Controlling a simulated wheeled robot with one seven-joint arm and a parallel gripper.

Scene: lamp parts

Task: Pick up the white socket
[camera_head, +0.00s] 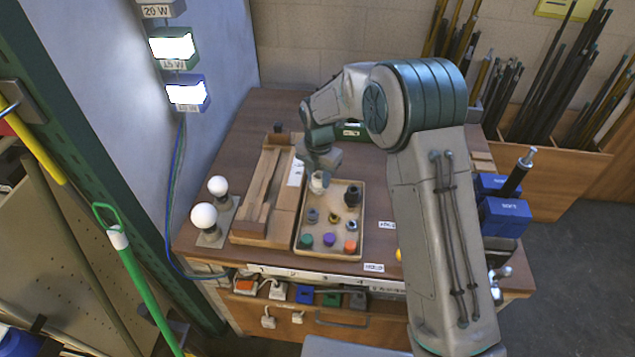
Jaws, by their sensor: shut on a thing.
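The white socket (318,183) is a small pale piece at the upper left of the shallow tan tray (362,226). My gripper (319,172) is directly above it, pointing down, and is shut on it. The fingers and the upper part of the socket are partly hidden by my wrist. I cannot tell whether the socket still touches the tray floor.
The tray also holds a black socket (352,195) and several small coloured parts. A wooden fixture (262,200) stands left of the tray, then two white bulbs (204,216) on a base. Blue boxes (503,216) stand at the right. My arm covers the table's right middle.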

